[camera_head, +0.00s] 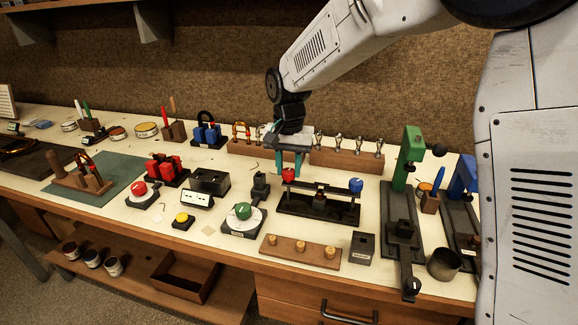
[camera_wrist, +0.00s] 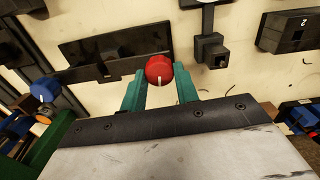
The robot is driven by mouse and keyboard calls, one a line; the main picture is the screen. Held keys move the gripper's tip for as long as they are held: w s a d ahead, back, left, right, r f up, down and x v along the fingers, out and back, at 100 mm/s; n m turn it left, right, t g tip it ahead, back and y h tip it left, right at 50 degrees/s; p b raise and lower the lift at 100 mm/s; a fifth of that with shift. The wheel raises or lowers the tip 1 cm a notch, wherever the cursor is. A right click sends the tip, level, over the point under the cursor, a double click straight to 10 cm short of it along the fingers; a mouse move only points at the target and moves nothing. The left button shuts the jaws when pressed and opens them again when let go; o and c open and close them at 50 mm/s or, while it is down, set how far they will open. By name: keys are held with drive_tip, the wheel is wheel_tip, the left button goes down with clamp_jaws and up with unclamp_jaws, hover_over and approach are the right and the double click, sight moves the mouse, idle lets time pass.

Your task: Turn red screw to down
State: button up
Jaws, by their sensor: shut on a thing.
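The red screw (camera_head: 289,174) stands at the left end of a black fixture (camera_head: 318,207) on the bench. In the wrist view its round red knob (camera_wrist: 159,69) carries a white line that points towards the bottom of the picture. My gripper (camera_wrist: 160,80) has its two teal fingers shut on the red screw, one on each side. In the head view the teal fingers (camera_head: 290,162) come down to the screw from above. A blue screw (camera_head: 356,185) stands at the right end of the same fixture, and shows at left in the wrist view (camera_wrist: 42,92).
A green-knobbed dial (camera_head: 243,212) stands to the left front. A wooden strip with brass pegs (camera_head: 300,251) lies in front of the fixture. A wooden rack (camera_head: 345,160) with metal pieces is behind it. A tall green press (camera_head: 405,165) stands to the right.

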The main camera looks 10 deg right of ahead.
drive_tip(key=n, duration=0.5)
drive_tip(key=shift+n, duration=0.3)
drive_tip(key=n, duration=0.9)
drive_tip(key=shift+a, duration=0.1)
drive_tip(key=n, duration=0.4)
drive_tip(key=shift+n, duration=0.3)
drive_tip(key=n, duration=0.4)
drive_tip(key=shift+s, duration=0.1)
drive_tip(key=n, duration=0.9)
drive_tip(key=shift+n, duration=0.3)
drive_tip(key=n, duration=0.4)
drive_tip(key=shift+n, duration=0.3)
